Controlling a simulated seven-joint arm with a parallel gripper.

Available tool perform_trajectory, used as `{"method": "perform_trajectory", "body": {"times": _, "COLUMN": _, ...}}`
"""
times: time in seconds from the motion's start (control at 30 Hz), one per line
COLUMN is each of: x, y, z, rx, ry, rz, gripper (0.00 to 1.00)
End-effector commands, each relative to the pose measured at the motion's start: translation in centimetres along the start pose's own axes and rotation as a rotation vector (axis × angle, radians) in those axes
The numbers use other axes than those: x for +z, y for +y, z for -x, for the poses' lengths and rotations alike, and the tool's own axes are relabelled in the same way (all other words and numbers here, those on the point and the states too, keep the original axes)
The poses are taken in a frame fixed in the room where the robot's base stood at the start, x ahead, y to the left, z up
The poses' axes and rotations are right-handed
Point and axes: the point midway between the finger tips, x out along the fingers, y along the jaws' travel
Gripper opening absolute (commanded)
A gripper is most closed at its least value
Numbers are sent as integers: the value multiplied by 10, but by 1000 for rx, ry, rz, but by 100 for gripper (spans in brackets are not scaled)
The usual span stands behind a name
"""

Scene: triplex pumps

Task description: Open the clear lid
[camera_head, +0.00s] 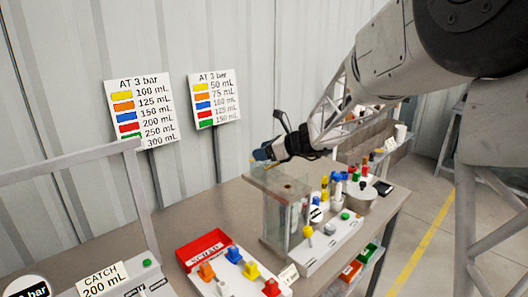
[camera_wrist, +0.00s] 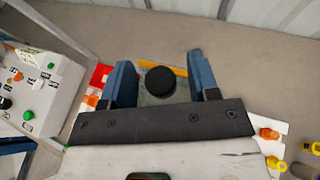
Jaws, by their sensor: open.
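The clear box (camera_head: 286,222) stands on the workbench, with its clear lid (camera_head: 270,180) lying flat on top. My gripper (camera_head: 264,152) is just above the lid's far left part in the head view. In the wrist view my gripper (camera_wrist: 159,62) has its two blue fingers spread apart. A round black knob (camera_wrist: 160,80) shows between them, with a gap on each side and nothing gripped. The greenish clear surface (camera_wrist: 152,99) shows around the knob. My gripper's dark body hides the rest of the lid there. Its height above the knob is unclear.
A red tray (camera_head: 202,249) and a white board (camera_head: 226,274) with coloured plugs stand left of the box. A panel (camera_head: 333,238) with valves is to its right. Two sign boards (camera_head: 141,107) stand behind. A grey frame (camera_head: 134,165) rises at left. Bare bench lies behind the box.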

Motion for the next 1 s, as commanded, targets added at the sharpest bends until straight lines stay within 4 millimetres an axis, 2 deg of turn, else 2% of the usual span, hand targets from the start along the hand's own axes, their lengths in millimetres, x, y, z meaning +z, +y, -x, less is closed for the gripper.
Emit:
{"method": "perform_trajectory", "body": {"times": 0.33, "x": 0, "y": 0, "z": 11, "rx": 0, "ry": 0, "rz": 0, "gripper": 55}}
{"method": "perform_trajectory", "body": {"times": 0.8, "x": 0, "y": 0, "z": 65, "rx": -1, "ry": 0, "rz": 1, "gripper": 55}}
{"method": "perform_trajectory", "body": {"times": 1.0, "x": 0, "y": 0, "z": 77, "rx": 0, "ry": 0, "rz": 0, "gripper": 55}}
